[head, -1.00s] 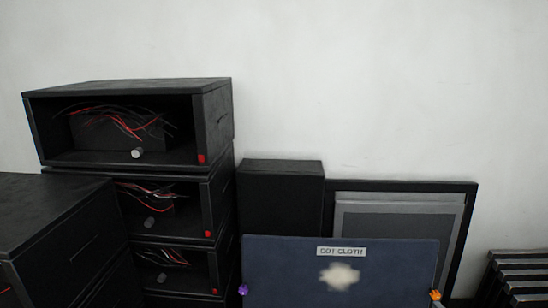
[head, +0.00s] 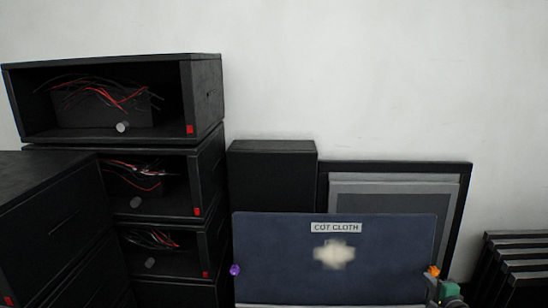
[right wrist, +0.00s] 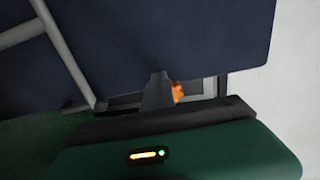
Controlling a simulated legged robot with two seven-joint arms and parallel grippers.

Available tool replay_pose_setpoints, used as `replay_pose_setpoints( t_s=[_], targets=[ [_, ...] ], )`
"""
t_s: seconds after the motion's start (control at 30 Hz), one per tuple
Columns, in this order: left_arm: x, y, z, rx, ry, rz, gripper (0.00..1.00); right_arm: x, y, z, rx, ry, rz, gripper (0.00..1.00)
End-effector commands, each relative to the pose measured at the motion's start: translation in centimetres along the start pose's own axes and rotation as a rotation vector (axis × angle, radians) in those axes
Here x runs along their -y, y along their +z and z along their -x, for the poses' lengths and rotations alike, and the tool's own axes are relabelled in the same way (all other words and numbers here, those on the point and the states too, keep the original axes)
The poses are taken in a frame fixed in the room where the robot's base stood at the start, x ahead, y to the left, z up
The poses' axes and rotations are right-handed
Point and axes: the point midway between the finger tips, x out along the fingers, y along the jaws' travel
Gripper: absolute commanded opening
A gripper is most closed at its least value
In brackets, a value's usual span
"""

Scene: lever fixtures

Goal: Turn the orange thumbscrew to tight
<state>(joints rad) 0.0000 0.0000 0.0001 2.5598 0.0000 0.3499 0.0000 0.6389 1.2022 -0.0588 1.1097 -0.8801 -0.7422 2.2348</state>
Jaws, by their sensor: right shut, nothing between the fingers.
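The orange thumbscrew (head: 434,270) sits at the right edge of the dark blue cot cloth panel (head: 280,255). My right gripper (head: 440,287) is just below it at the panel's lower right corner. In the right wrist view the shut, empty fingers (right wrist: 160,80) stand beside the orange thumbscrew (right wrist: 178,92) and partly hide it. I cannot tell whether they touch it. A purple thumbscrew (head: 235,270) is at the panel's left edge. My left gripper is not in view.
Black open-fronted boxes (head: 205,100) with red and black wires stand stacked at the left. A black box (head: 272,180) and a framed grey panel (head: 395,182) stand behind the cloth panel. Black slats (head: 512,250) stand at the far right.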

Motion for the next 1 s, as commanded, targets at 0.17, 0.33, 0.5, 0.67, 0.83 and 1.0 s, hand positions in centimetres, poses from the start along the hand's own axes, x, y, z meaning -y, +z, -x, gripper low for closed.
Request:
replay_pose_setpoints(
  t_s=[0.17, 0.33, 0.5, 0.67, 0.83, 1.0],
  targets=[
    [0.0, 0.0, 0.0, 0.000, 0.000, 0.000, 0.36, 0.0, 0.0, 0.0, 0.000, -0.001, 0.000, 0.00],
    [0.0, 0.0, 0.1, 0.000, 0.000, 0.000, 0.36, 0.1, -0.1, 0.0, 0.000, -0.001, 0.000, 0.00],
    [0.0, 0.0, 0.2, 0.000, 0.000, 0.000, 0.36, 0.2, -0.3, 0.0, -0.001, -0.001, 0.000, 0.00],
    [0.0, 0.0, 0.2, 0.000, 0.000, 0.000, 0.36, 0.2, -0.4, 0.0, -0.002, -0.002, -0.001, 0.00],
    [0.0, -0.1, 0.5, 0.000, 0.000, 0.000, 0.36, 0.3, -0.4, 0.1, -0.003, -0.002, -0.001, 0.00],
    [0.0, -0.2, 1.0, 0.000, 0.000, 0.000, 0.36, 0.6, -0.4, 0.1, -0.003, -0.002, -0.001, 0.00]
  ],
)
